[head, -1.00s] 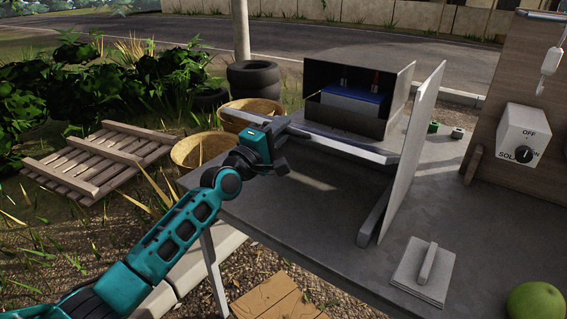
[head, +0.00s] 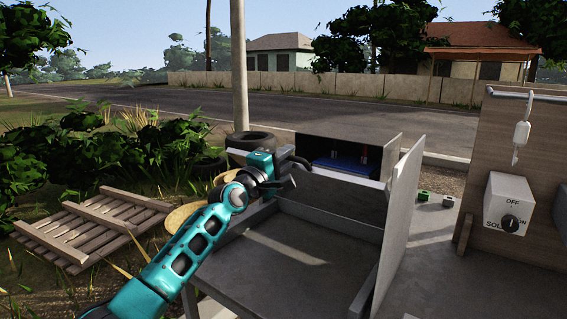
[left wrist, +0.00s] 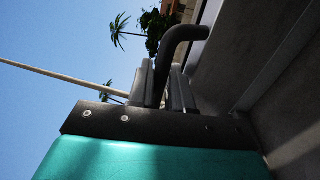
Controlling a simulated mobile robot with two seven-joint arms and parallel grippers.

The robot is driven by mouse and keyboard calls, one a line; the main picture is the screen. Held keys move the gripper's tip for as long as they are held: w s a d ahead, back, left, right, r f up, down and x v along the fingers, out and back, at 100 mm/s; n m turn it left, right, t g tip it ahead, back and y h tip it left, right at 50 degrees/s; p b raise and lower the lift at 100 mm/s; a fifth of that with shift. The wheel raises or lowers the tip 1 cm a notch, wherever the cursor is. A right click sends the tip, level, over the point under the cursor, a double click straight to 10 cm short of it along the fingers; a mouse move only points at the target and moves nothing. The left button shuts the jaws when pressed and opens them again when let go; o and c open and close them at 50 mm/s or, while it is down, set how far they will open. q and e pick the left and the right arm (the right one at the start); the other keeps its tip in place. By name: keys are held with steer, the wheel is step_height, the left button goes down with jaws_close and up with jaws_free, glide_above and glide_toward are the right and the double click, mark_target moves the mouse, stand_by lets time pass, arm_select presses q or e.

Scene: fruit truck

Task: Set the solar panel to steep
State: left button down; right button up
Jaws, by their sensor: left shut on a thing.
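A grey slab (head: 335,205), which I take to be the solar panel seen from its plain side, stands raised behind the worktop's bare front area. A dark curved handle (head: 299,162) is at its upper left. My left gripper (head: 280,166) is shut on this handle. In the left wrist view, the fingers (left wrist: 163,85) clasp the dark bent handle (left wrist: 182,38) beside a dark flat surface. The exact tilt and the slab's hinge cannot be made out. My right gripper is not in view.
A pale upright board (head: 403,215) stands close right of the slab. Behind is an open box with a blue block (head: 347,168). A white knob box (head: 512,203) is on the wooden panel at right. A pole (head: 238,70) and wooden pallet (head: 95,225) are off the table.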

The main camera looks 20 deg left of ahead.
arm_select(q)
steer(key=shift+r, duration=0.25)
steer(key=c, duration=1.3)
jaws_free()
steer(key=shift+o, duration=0.4)
steer(key=shift+f, duration=0.15)
steer(key=shift+s, duration=0.15)
steer(key=p+v, duration=0.1)
steer(key=v, duration=1.1)
steer(key=shift+s+a, duration=0.2)
steer(key=shift+s, duration=0.1)
steer(key=shift+f, duration=0.1)
